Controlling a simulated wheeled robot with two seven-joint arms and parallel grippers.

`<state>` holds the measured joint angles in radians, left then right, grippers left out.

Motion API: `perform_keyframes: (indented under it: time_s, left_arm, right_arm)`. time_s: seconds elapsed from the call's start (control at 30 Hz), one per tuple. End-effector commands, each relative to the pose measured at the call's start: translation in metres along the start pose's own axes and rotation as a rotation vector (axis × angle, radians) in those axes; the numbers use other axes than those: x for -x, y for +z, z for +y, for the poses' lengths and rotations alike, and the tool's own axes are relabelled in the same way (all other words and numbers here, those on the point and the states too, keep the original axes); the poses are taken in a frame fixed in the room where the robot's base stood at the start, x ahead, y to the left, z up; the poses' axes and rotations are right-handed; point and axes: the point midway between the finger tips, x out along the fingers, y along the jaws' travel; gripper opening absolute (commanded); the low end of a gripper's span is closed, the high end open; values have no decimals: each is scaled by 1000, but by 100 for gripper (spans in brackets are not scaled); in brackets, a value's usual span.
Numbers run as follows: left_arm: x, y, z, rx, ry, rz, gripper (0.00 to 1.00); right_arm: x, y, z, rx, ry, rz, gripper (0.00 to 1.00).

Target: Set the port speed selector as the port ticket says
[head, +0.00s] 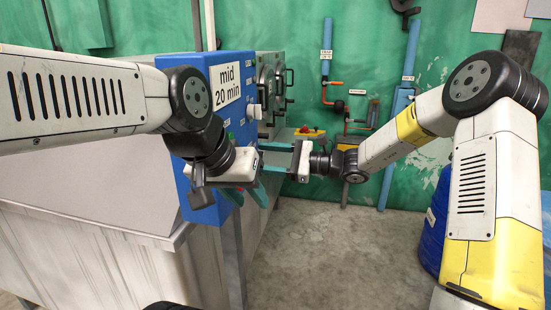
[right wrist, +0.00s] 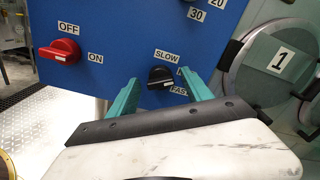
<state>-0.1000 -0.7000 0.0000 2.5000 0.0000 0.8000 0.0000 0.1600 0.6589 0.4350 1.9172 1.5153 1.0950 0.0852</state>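A white ticket (head: 225,84) reading "mid 20 min" is on the side of the blue control box (head: 203,205). In the right wrist view, the black speed selector knob (right wrist: 161,77) sits on the blue panel, with SLOW above it, FAST below it and a partly hidden label between. Its exact pointing is hard to tell. My right gripper (right wrist: 161,80) is open, its teal fingers on either side of the knob; contact cannot be told. In the head view it reaches left to the panel (head: 263,158). My left gripper (head: 248,196) is open and empty, in front of the box.
A red OFF/ON switch (right wrist: 65,52) is left of the selector, and a timer dial marked 20 and 30 is partly visible above. A round drum door marked 1 (right wrist: 270,60) is at right. Pipes (head: 411,55) and a blue barrel (head: 435,225) stand by the green wall.

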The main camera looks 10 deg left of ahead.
Motion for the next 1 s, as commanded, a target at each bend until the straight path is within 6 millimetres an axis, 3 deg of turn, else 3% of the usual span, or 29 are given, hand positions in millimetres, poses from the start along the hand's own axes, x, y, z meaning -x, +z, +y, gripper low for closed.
perform_keyframes:
  time_s: [0.23,0.5,0.7,1.0]
  left_arm:
    - [0,0,0,0,0,0,36]
    - [0,0,0,0,0,0,36]
    - [0,0,0,0,0,0,36]
    - [0,0,0,0,0,0,36]
  right_arm:
    - [8,0,-1,1,-1,0,58]
    - [54,0,0,0,-2,1,58]
    - [75,0,0,1,-1,1,58]
    - [78,0,0,0,0,0,58]
